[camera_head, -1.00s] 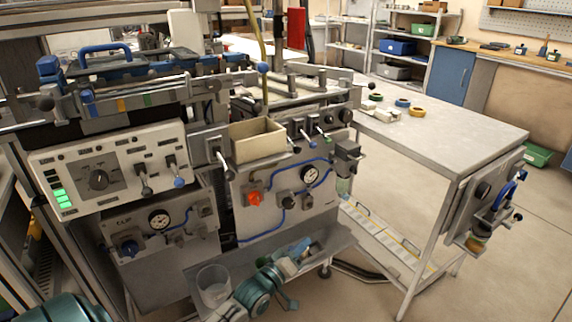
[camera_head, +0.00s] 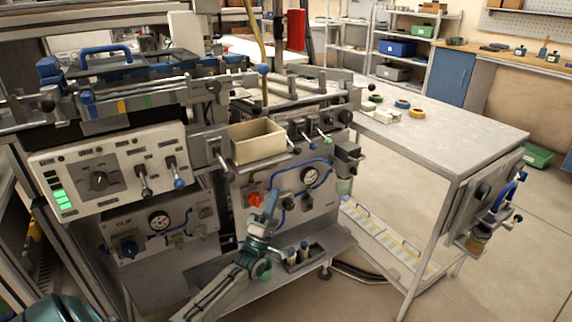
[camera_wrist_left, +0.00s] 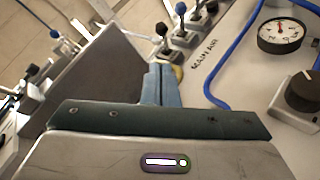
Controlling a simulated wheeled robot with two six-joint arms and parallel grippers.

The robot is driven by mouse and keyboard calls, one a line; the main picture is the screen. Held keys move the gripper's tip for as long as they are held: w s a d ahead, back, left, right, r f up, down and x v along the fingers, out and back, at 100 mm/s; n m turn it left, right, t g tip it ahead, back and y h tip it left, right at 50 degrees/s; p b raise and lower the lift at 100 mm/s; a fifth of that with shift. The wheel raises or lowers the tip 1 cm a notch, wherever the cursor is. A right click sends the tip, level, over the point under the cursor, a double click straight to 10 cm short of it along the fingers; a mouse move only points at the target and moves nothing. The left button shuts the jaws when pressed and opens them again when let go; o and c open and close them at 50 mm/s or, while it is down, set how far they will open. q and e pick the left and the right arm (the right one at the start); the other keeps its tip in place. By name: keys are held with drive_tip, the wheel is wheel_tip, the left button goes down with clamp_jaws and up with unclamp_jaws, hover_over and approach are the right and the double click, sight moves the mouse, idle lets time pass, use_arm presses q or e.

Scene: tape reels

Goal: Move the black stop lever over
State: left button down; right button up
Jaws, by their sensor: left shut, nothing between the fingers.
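Several levers stand on the machine front. In the head view a black-knobbed lever (camera_head: 145,188) and a blue-knobbed one hang on the left white panel. A row of short levers (camera_head: 312,130) sits at the top of the right panel; I cannot read which is marked stop. My left gripper (camera_head: 271,194) is shut and empty, pointing up in front of the right panel, below the beige bin. In the left wrist view its closed fingers (camera_wrist_left: 160,72) point toward a black-knobbed lever (camera_wrist_left: 161,30), apart from it as far as I can tell. My right gripper is out of view.
The beige bin (camera_head: 257,142) hangs just above the gripper. A red knob (camera_head: 254,200), a pressure gauge (camera_head: 310,175) and blue hoses are close around it. A tray with small bottles (camera_head: 297,254) lies below. The side table (camera_head: 450,130) stands right.

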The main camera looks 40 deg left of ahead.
use_arm(q)
drive_tip(key=p, duration=0.1)
approach(292, 145)
drive_tip(key=x, duration=0.3)
drive_tip(key=shift+w+r, duration=0.4)
drive_tip(key=shift+r, duration=0.2)
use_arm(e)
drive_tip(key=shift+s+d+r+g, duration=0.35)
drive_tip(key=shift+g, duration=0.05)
use_arm(q)
drive_tip(key=shift+d+r, duration=0.1)
